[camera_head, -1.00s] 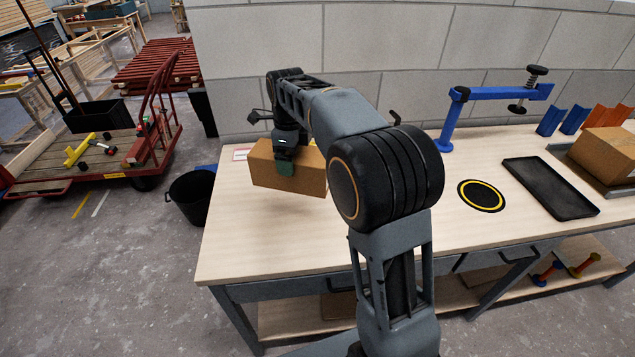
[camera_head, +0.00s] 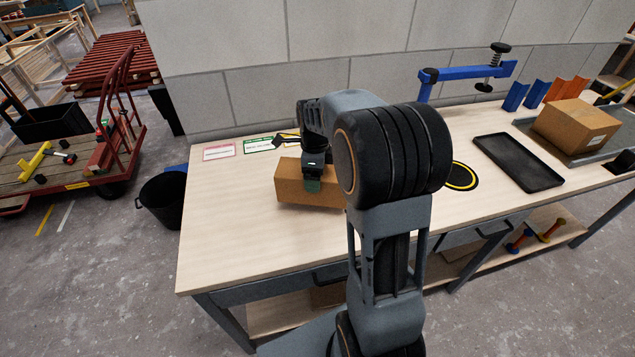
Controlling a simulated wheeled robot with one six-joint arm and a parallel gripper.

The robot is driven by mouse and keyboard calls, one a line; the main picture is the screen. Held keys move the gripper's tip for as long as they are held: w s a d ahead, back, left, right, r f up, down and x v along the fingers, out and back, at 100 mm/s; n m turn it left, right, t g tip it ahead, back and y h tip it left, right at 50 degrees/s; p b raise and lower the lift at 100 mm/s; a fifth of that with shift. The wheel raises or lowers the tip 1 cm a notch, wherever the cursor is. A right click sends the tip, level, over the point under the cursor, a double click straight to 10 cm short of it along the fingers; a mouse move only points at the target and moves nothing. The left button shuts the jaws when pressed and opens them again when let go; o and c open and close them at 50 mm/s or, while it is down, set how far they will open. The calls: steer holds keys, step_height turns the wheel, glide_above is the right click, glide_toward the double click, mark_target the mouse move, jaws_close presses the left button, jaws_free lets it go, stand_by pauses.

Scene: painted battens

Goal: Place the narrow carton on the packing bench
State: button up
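The narrow carton (camera_head: 297,190) is a long brown box above the left part of the packing bench (camera_head: 228,235), which has a pale wooden top. My gripper (camera_head: 313,178) comes down over the carton from above, and one green-tipped finger lies against its near face. The other finger is hidden behind the carton. The gripper is shut on the carton. The carton's right end is partly covered by my arm. I cannot tell whether its underside touches the bench top.
A red-edged label (camera_head: 219,152) and a green-edged label (camera_head: 258,144) lie at the bench's back left. A black tray (camera_head: 518,162), a larger carton (camera_head: 576,125) and a blue clamp arm (camera_head: 465,72) are to the right. The front left bench top is clear.

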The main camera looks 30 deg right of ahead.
steer(key=shift+s+d+f, duration=0.1)
steer(key=shift+d+f, duration=0.05)
steer(key=shift+f, duration=0.8)
steer(key=shift+s+d+f, duration=0.1)
steer(key=shift+d+f, duration=0.05)
steer(key=shift+f, duration=0.8)
steer(key=shift+f, duration=0.1)
steer(key=o, duration=1)
steer(key=shift+o, duration=0.2)
